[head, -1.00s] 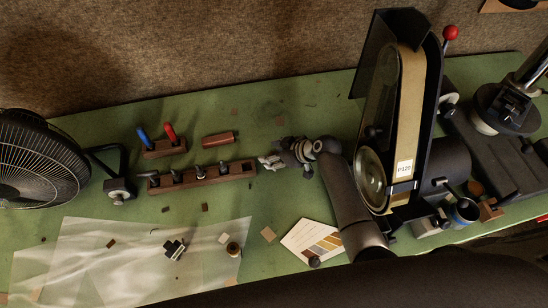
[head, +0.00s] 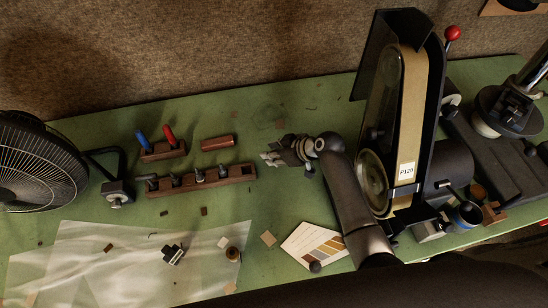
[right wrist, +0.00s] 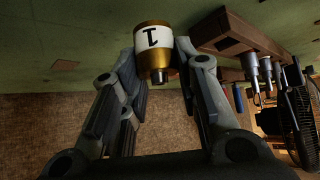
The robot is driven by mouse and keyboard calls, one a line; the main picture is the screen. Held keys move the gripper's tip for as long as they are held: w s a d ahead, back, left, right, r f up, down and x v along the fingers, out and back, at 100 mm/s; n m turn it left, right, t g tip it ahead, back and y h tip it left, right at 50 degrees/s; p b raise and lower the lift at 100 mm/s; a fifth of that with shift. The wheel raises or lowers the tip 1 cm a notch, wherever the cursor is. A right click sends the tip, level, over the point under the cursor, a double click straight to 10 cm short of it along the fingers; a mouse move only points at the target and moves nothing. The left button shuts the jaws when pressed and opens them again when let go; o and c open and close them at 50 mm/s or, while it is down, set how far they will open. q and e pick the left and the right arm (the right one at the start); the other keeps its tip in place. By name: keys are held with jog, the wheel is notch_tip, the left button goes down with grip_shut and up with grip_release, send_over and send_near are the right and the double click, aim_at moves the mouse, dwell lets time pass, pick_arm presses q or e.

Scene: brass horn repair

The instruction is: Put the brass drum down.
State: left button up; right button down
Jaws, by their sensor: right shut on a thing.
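The brass drum (right wrist: 153,64) is a small brass cylinder with a white band marked 1 and a narrow stub on its end. In the right wrist view it sits between the fingers of my right gripper (right wrist: 160,85), which is shut on it. In the head view my right gripper (head: 272,157) is over the green bench (head: 265,205), just right of the wooden rack. The drum is hard to make out there, and its gap to the bench cannot be told. My left gripper is not in view.
The wooden rack (head: 238,174) with several metal pieces is close left of the gripper. The belt sander (head: 408,120) stands to the right. A red-brown block (head: 218,142) lies behind the rack. A fan (head: 38,160) is at far left. Some bench in front of the rack is clear.

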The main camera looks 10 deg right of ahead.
jog(key=s+a+r+b, duration=0.4)
jog(key=s+a+r, duration=0.2)
jog(key=s+r, duration=0.4)
jog(key=shift+s+a+r, duration=0.35)
jog(key=shift+s, duration=0.8)
jog(key=shift+d, duration=0.1)
